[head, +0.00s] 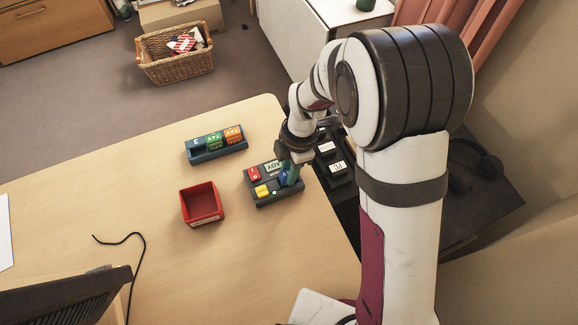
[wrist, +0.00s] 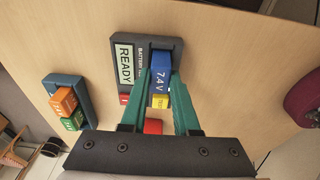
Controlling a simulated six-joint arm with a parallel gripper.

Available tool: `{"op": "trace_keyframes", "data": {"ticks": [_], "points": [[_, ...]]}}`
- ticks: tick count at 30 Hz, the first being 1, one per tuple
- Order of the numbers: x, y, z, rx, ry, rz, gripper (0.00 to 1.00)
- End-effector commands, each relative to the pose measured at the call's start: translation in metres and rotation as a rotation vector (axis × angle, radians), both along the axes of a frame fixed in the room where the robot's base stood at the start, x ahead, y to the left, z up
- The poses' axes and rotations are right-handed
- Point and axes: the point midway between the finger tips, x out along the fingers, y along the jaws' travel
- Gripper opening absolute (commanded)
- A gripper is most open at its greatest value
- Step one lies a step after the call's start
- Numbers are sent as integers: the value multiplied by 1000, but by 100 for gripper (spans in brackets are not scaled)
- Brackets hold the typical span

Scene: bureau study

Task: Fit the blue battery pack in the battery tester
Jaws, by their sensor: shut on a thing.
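The dark battery tester (head: 268,199) lies on the desk, with a white READY label (head: 273,166), a red part (head: 253,173) and a yellow part (head: 262,190). The tester also shows at the top of the wrist view (wrist: 120,40). My gripper (head: 290,173) is over its right side, its teal fingers (wrist: 164,86) shut on the blue battery pack (wrist: 160,72), marked 7.4 V. The pack is at the tester's slot beside the READY label. I cannot tell how deep it sits. The fingers hide part of its sides.
A dark rack (head: 217,154) with green and orange packs stands left of and behind the tester. An open red box (head: 202,204) stands left of the tester. Dark labelled items (head: 337,168) are beyond the desk's right edge. A black cable (head: 135,236) lies front left.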

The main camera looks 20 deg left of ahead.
Motion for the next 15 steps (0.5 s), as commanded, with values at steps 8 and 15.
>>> {"op": "trace_keyframes", "data": {"ticks": [8,15], "points": [[0,0,-3,0,0,0,0],[0,0,-3,0,0,0,64]]}}
